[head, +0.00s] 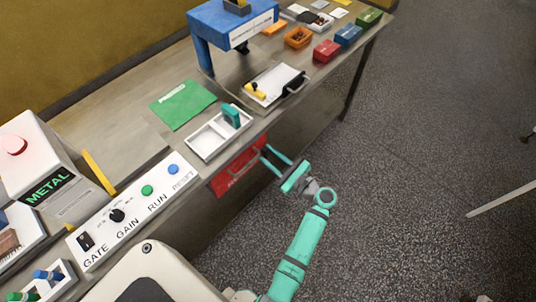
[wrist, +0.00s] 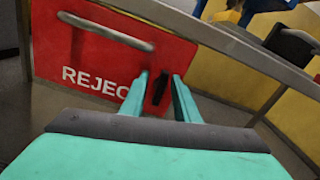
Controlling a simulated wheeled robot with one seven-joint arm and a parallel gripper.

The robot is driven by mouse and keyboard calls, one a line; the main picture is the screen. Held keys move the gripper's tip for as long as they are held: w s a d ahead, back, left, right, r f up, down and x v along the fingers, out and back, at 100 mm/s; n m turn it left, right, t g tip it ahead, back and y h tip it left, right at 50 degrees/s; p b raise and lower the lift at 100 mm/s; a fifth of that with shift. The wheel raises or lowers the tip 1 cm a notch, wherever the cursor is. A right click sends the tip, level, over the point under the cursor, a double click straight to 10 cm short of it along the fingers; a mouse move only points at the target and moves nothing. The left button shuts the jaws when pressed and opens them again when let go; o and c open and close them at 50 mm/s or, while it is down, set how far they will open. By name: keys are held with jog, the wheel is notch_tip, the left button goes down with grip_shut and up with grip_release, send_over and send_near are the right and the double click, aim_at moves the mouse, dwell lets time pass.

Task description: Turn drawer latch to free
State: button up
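The red reject drawer (head: 237,168) is set under the front edge of the bench, and its red face with a grey bar handle fills the upper left of the wrist view (wrist: 75,50). The small black latch (wrist: 161,87) is on the drawer face, right of the lettering, and looks about upright. My teal gripper (head: 267,153) reaches toward the drawer from the right. In the wrist view its two fingers (wrist: 160,85) are apart, with the latch showing between them. A gap shows left of the latch; contact on the right I cannot tell. The fingers hide part of the lettering.
The bench edge (wrist: 225,40) runs just above the gripper. On the bench are a white divided tray (head: 208,142), a control panel (head: 130,210) and a white tray with a black handle (head: 272,87).

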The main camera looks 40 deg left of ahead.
jog(key=shift+w+d+r, duration=0.1)
jog(key=shift+r, duration=0.05)
jog(key=shift+d, duration=0.2)
jog(key=s+d, duration=0.1)
jog(key=d, duration=0.9)
jog(key=shift+d, duration=0.15)
